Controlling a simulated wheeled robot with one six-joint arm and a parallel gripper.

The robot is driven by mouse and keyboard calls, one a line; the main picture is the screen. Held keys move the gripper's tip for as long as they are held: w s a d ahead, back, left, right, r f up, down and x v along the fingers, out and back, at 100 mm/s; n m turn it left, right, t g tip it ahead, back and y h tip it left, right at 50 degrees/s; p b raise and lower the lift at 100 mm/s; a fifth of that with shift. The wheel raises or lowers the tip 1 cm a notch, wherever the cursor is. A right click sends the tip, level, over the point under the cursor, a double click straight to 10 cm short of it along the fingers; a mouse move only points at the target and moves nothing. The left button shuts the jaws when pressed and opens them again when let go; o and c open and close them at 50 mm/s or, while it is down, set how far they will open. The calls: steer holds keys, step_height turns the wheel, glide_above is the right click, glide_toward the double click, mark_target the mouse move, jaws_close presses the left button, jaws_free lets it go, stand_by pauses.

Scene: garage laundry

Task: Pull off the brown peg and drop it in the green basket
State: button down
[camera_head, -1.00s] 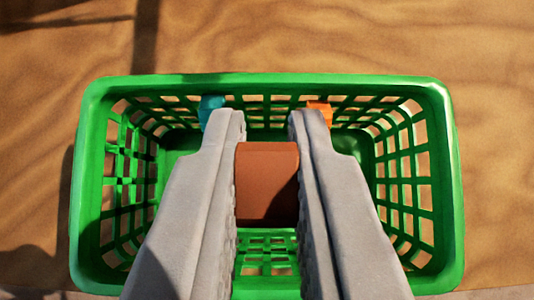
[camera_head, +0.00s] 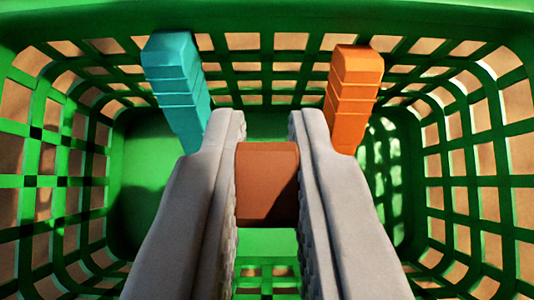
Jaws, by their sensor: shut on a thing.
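The brown peg (camera_head: 267,183) is between the two grey fingers of my gripper (camera_head: 267,160), which is shut on it. Peg and fingertips are over the inside of the green basket (camera_head: 270,14), whose slotted walls surround them in the picture. The basket's floor shows below the peg, and I cannot tell how far below. The fingers hide part of the basket's floor and near side.
A teal ridged piece (camera_head: 178,88) stands beyond the left finger and an orange ridged piece (camera_head: 353,95) beyond the right finger. Both are by the basket's far wall, their lower ends partly hidden. Open floor (camera_head: 142,185) shows at the left inside the basket.

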steer(key=shift+f, duration=0.25)
steer(key=c, duration=1.3)
jaws_free()
steer(key=shift+c, duration=0.2)
steer(key=shift+s+r, duration=0.1)
steer(key=s+r+t, duration=0.4)
steer(key=s+r, duration=1)
steer(key=s, duration=0.5)
steer(key=s+r+t, duration=0.4)
steer(key=s+r, duration=0.9)
steer(key=s, duration=0.5)
steer(key=shift+s+r, duration=0.35)
steer(key=shift+r, duration=0.05)
